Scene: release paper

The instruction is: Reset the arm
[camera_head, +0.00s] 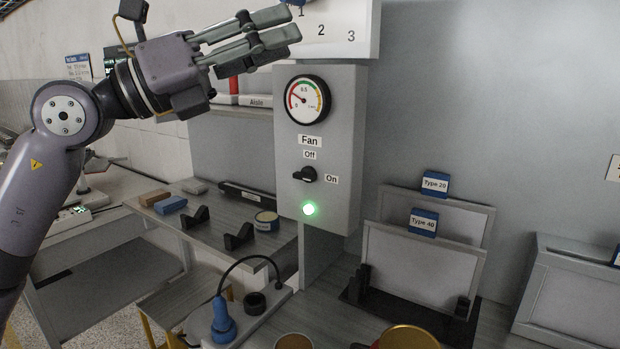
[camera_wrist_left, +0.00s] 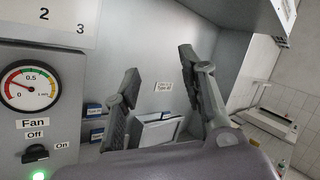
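My left arm comes in from the left, raised in front of the grey control box. My left gripper (camera_head: 284,26) is at the top of the box, above the round gauge (camera_head: 307,100). In the left wrist view the fingers of the gripper (camera_wrist_left: 159,64) are spread with nothing between them. The black fan switch (camera_head: 305,174) sits below the gauge, between the "Off" and "On" labels, apart from the gripper. A green lamp (camera_head: 309,209) glows beneath it. The switch also shows in the left wrist view (camera_wrist_left: 35,153). My right gripper is not in view.
Panels labelled "Type 20" (camera_head: 437,184) and "Type 40" (camera_head: 423,222) stand in a rack at right. A side shelf (camera_head: 200,233) holds small blocks, black holders and a round tin. A blue plug (camera_head: 222,318) stands at the front.

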